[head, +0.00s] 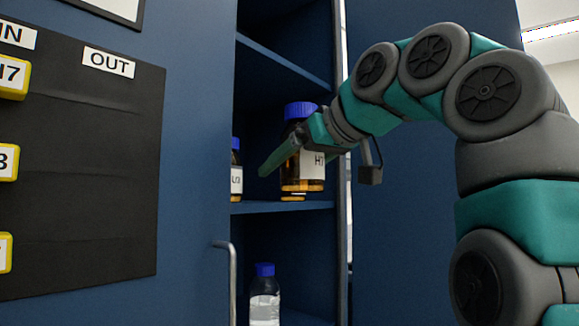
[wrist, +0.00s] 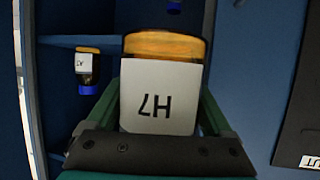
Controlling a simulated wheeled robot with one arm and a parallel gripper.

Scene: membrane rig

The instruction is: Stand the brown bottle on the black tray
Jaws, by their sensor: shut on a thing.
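The brown bottle (head: 289,172), with a blue cap and a white label reading H7, is in my gripper (head: 284,152) inside the open blue cabinet. It looks upright, with its base near or slightly above the middle shelf; I cannot tell whether it touches. In the wrist view, the bottle (wrist: 160,96) sits between the two green fingers of my gripper (wrist: 160,108), its label facing the camera. No black tray shows in either view.
A smaller blue-capped bottle (head: 236,172) stands left on the same shelf (head: 255,207); a small bottle also shows in the wrist view (wrist: 87,66). A clear blue-capped bottle (head: 264,298) stands below. A black board (head: 100,150) marked IN and OUT hangs left.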

